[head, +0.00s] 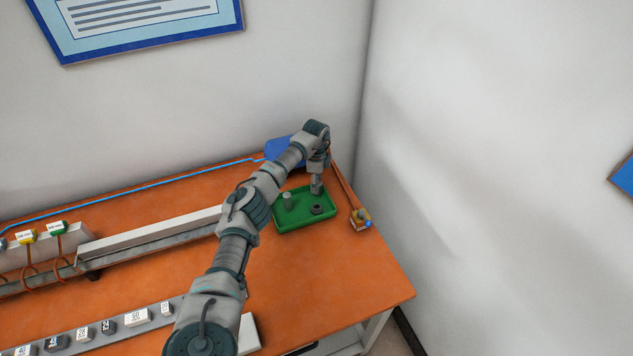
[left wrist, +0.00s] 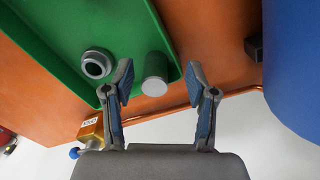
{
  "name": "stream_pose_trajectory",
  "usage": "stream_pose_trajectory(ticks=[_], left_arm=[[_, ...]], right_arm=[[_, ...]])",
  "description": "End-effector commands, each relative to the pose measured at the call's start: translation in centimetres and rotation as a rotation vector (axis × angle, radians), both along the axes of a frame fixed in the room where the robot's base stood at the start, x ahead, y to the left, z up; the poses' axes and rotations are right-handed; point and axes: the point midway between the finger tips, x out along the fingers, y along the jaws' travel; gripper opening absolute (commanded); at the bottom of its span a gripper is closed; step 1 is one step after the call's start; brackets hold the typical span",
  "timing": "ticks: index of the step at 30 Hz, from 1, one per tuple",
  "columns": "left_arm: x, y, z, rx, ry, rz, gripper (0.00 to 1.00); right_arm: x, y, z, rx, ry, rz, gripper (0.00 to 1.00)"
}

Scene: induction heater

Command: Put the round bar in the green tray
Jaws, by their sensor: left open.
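The green tray (head: 291,222) lies near the back right of the orange table. It also shows in the left wrist view (left wrist: 60,45). In the left wrist view the bar (left wrist: 155,72) shows by the tray's rim, beyond my open fingertips. My right gripper is not in view.
A brass block (head: 360,219) sits right of the tray; a blue object (head: 280,150) stands behind. Several numbered blocks (head: 108,327) line the front left. Walls close off the back and right.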

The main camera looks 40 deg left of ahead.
Motion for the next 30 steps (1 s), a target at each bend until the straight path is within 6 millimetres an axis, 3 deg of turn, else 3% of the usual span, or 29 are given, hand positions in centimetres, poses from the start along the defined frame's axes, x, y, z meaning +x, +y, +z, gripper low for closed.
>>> stream_pose_trajectory(ticks=[5,18,23,30], left_arm=[[0.1,-0.1,1.7,0.003,-0.004,-0.002,0.57],[0.2,0.6,10.3,-0.004,-0.003,0.000,0.57],[0.2,0.6,11.5,-0.004,-0.001,0.000,0.57],[0.2,0.5,11.7,-0.004,0.000,-0.001,0.57]], right_arm=[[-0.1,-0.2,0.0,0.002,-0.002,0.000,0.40],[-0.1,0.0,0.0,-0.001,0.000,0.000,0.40],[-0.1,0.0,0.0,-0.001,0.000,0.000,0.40],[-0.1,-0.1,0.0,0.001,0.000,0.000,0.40]])
